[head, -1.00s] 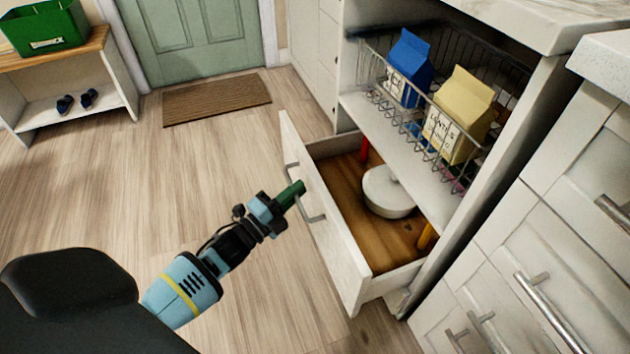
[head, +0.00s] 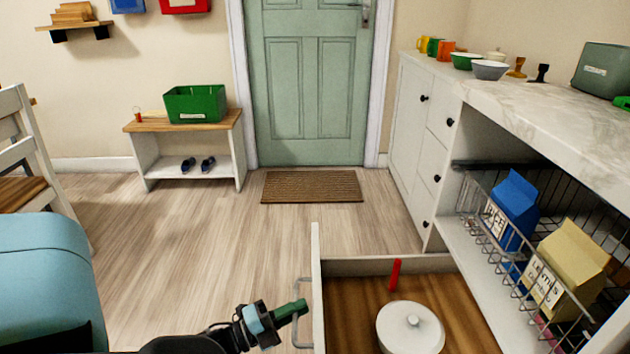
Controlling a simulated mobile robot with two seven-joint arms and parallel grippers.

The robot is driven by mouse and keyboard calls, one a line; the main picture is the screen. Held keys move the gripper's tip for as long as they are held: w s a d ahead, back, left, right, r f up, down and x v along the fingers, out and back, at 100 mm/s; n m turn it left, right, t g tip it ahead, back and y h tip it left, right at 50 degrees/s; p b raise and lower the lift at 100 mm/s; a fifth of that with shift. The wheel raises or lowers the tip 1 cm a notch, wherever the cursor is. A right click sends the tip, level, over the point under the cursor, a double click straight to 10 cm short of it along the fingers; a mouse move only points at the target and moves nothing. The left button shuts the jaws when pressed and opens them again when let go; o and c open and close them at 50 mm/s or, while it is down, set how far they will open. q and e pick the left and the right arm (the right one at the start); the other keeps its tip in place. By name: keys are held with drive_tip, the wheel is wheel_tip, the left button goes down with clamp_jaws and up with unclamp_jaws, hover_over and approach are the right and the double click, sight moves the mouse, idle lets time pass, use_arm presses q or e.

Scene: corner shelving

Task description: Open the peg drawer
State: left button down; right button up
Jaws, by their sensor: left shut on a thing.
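The peg drawer (head: 318,285) is pulled out from the lower right cabinet. Its wooden bottom (head: 365,300) shows, with a red peg (head: 395,275) and a round white lidded pot (head: 408,330) inside. The drawer's metal bar handle (head: 296,283) is on its front, facing left. My left gripper (head: 292,311) comes in from the lower left, with its green fingers shut on the handle. The near part of the drawer is cut off by the picture's bottom edge. My right gripper is not in view.
Above the drawer, a wire basket (head: 497,245) holds a blue carton (head: 515,205) and a yellow carton (head: 572,262). A bench (head: 150,125) with a green bin (head: 195,103) stands far left. The floor left of the drawer is clear up to the doormat (head: 312,187).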

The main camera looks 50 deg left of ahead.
use_arm(q)
drive_tip(key=shift+s+a, duration=0.85)
drive_tip(key=shift+s, duration=0.25)
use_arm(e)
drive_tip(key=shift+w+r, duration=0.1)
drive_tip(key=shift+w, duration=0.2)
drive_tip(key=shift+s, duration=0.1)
use_arm(q)
drive_tip(key=c, duration=1.5)
unclamp_jaws()
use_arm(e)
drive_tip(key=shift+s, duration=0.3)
use_arm(q)
drive_tip(key=v, duration=0.8)
drive_tip(key=shift+p, duration=0.4)
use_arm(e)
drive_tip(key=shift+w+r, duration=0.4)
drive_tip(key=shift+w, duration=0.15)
use_arm(q)
drive_tip(key=shift+w, duration=0.1)
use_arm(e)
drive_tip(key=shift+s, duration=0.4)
